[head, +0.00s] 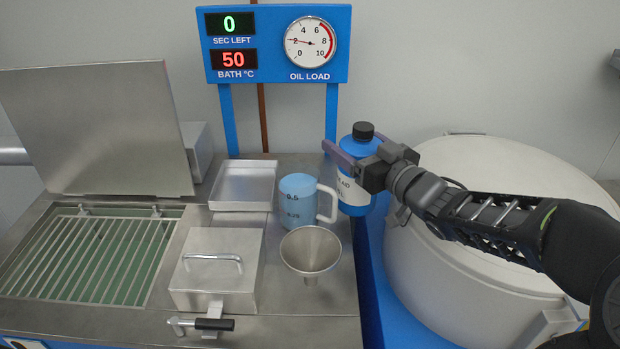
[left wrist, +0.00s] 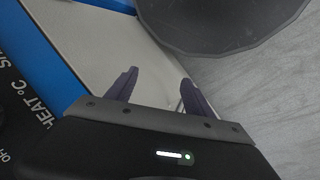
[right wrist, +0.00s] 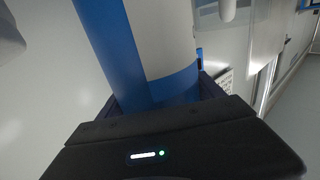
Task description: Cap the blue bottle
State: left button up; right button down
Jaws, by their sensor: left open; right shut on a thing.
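The blue bottle (head: 361,147) with a white label stands upright at the right end of the steel worktop, with a black cap (head: 363,131) on its top. My right gripper (head: 350,165) is shut around the bottle's body from the right. In the right wrist view the blue and white bottle (right wrist: 150,50) fills the space between the fingers, and its cap is out of frame. My left gripper (left wrist: 155,90) is open with nothing between its fingers in the left wrist view. It does not show in the head view.
A blue measuring jug (head: 296,200) and a metal funnel (head: 310,250) stand left of the bottle. A steel tray (head: 245,206), a lidded steel box (head: 215,270) and an open bath with a grate (head: 85,255) lie further left. A large white drum (head: 440,270) stands right.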

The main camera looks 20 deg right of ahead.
jog(key=w+a+p, duration=0.2)
jog(key=w, duration=1.5)
jog(key=shift+a, duration=0.2)
jog(key=shift+r, duration=0.1)
jog(key=f, duration=0.1)
jog(key=f+p, duration=0.1)
jog(key=f, duration=0.1)
jog(key=shift+w+f, duration=0.25)
jog(key=shift+w, duration=0.15)
jog(key=shift+f, duration=0.25)
jog(key=shift+c, duration=0.2)
grip_release()
